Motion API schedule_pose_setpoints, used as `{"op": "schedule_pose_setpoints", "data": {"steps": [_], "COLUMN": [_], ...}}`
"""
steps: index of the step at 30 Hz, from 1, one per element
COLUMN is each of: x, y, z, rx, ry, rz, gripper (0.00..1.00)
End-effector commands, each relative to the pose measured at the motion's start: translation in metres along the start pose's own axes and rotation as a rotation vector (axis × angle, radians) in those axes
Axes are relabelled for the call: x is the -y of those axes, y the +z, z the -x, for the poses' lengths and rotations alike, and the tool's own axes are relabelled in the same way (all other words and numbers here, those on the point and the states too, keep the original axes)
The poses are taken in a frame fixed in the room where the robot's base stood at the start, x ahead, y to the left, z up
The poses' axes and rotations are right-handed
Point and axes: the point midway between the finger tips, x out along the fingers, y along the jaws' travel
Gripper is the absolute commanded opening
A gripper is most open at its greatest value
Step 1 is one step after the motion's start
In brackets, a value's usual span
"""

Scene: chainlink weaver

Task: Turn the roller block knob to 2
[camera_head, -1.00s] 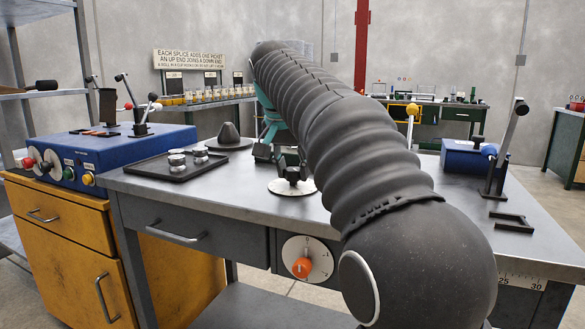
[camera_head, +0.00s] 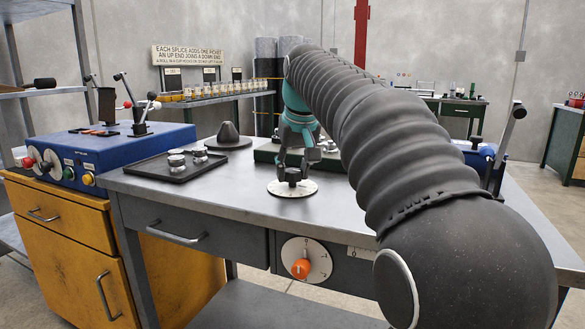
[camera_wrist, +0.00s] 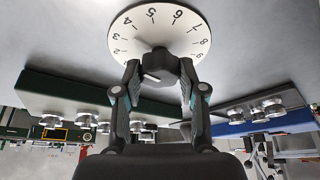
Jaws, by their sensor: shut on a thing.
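A white round numbered dial (camera_head: 272,187) lies flat on the grey bench, with a dark knob (camera_head: 292,175) at its centre. In the wrist view, the dial (camera_wrist: 190,28) shows figures from about 2 to 9. My gripper (camera_head: 297,170) reaches down over the knob. In the wrist view, the fingers of my gripper (camera_wrist: 160,75) stand on either side of the dark knob (camera_wrist: 160,62) and are shut on it. A pale mark shows on the knob, but its exact reading is unclear. The fingers hide the dial's lower part.
An orange knob (camera_head: 301,268) sits on another white dial (camera_head: 319,257) on the bench front. A black tray (camera_head: 150,172) with silver rollers and a dark cone (camera_head: 228,134) stand left of the gripper. A long green block (camera_head: 265,153) lies behind the gripper. A blue machine (camera_head: 100,150) stands at left.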

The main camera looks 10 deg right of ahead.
Motion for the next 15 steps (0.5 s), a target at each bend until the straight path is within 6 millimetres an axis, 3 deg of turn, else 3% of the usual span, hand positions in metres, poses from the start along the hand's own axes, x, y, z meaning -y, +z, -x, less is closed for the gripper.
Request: {"op": "schedule_pose_setpoints", "data": {"steps": [15], "x": [-0.0030], "y": [-0.0011], "z": [-0.0009], "rx": [0.000], "ry": [-0.180], "rz": [0.432], "gripper": [0.06]}}
